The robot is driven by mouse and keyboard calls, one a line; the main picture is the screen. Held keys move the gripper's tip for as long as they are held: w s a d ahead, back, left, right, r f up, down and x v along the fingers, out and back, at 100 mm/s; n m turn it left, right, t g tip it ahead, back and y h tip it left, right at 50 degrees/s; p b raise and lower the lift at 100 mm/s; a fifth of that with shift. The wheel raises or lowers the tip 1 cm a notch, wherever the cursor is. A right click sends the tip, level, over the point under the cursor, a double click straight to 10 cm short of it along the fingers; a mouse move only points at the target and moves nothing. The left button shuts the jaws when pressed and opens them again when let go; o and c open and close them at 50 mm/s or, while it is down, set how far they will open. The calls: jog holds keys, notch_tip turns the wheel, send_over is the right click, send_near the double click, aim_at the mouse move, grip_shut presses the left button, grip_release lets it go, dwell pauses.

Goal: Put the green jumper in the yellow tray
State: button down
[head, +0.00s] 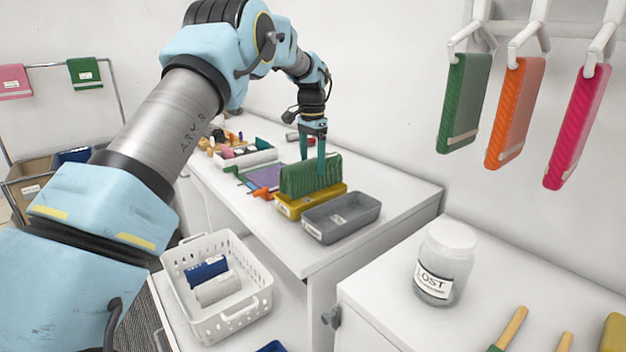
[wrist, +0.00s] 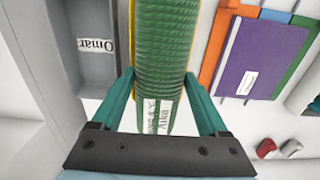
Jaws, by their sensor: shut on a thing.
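The green jumper (head: 310,176) is a ribbed, folded block standing upright on its long edge. It is at the yellow tray (head: 311,205), with its lower edge right at the tray's rim; I cannot tell whether it rests on the tray floor. My gripper (head: 313,166) points down and is shut on the jumper from above. In the wrist view the jumper (wrist: 160,50) fills the space between my two teal fingers (wrist: 158,80). It hides most of the tray, of which only thin yellow edges show.
A grey tray (head: 341,216) labelled Omar stands close beside the yellow one. A purple notebook (wrist: 260,55) and other folders lie on the other side. A white basket (head: 216,290) is nearer. Green, orange and pink garments hang on wall hooks at right. The counter's right end is clear.

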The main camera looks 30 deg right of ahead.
aim_at(312, 178)
jog(key=shift+f+p, duration=0.75)
jog(key=shift+f, duration=1.85)
jog(key=shift+f, duration=0.15)
grip_release()
notch_tip(312, 178, up, 12)
jog(key=b, duration=0.2)
jog(key=shift+a+b, duration=0.1)
jog(key=shift+b, duration=0.25)
jog(key=s+a+f+n, duration=0.1)
jog(key=a+n, duration=0.3)
jog(key=a, duration=0.9)
jog(key=a+f+n, duration=0.2)
jog(key=a+n, duration=0.2)
jog(key=a, duration=1)
jog(key=s+a+f+n, duration=0.3)
jog(key=s+a, duration=0.5)
jog(key=s, duration=0.1)
jog(key=s+a+f+n+t, duration=0.1)
jog(key=s+a+f+n, duration=0.1)
jog(key=s+a, duration=0.7)
jog(key=shift+s+a+f+n+t, duration=0.3)
jog(key=shift+s+f+n, duration=0.1)
jog(key=shift+n, duration=0.4)
